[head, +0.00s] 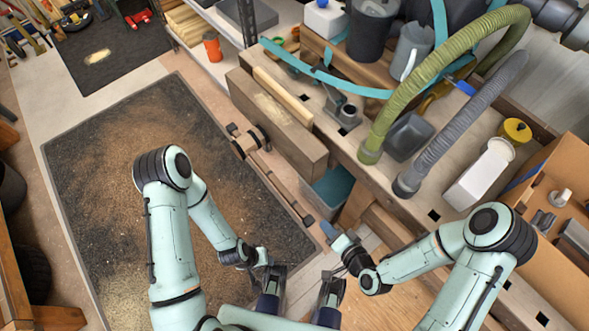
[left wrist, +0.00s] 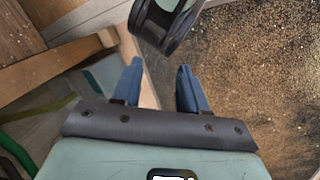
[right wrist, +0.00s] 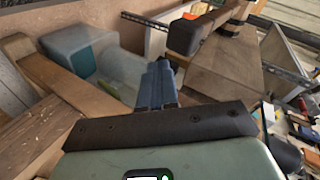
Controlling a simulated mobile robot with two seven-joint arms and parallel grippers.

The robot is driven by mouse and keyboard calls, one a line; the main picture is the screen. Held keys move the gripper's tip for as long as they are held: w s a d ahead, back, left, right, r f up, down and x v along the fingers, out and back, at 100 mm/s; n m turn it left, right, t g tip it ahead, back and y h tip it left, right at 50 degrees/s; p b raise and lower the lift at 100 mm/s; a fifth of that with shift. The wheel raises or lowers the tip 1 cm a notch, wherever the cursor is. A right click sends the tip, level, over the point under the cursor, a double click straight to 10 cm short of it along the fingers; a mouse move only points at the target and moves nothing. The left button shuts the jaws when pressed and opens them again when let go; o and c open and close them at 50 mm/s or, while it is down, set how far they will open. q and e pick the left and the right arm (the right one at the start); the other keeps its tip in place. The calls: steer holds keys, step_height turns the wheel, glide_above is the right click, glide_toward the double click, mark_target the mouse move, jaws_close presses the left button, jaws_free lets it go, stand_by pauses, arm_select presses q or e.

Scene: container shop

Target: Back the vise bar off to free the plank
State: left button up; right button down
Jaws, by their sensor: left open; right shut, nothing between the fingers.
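The vise's wooden front jaw (head: 290,143) stands along the bench front in the head view. A pale plank (head: 283,97) stands upright between the jaw and the bench. The long vise bar (head: 275,180) slants down in front of the jaw, with dark caps at its ends. My right gripper (head: 328,229) is shut and empty, just right of the bar's lower cap. The right wrist view shows its closed blue fingers (right wrist: 158,85), with the bar's dark end (right wrist: 185,37) beyond them. My left gripper (left wrist: 158,82) is open, with nothing between its fingers.
A sawdust-covered dark mat (head: 110,170) spreads over the floor at left. A teal-lined bin (head: 333,188) sits under the bench. Green and grey hoses (head: 440,70) and several containers crowd the bench top. A wooden bench leg stands close to my right gripper.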

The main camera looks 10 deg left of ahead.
steer(key=a+r+m+t+y+b, duration=0.3)
steer(key=r+t+y+b, duration=0.4)
steer(key=r+y, duration=0.75)
arm_select(q)
steer(key=w+a+f+t, duration=0.1)
steer(key=w+a+f, duration=0.1)
steer(key=w+f, duration=0.3)
step_height(320, 180, down, 3)
steer(key=shift+r+t+y+p, duration=0.1)
steer(key=shift+t+y+p, duration=0.2)
steer(key=shift+p, duration=0.1)
arm_select(e)
steer(key=w+a+r+h, duration=0.2)
steer(key=w+a+r, duration=0.3)
steer(key=a+r, duration=0.3)
step_height(320, 180, up, 4)
steer(key=shift+w+a+f+h, duration=0.25)
steer(key=shift+w+a+h, duration=0.05)
steer(key=shift+h, duration=0.05)
steer(key=shift+f, duration=0.1)
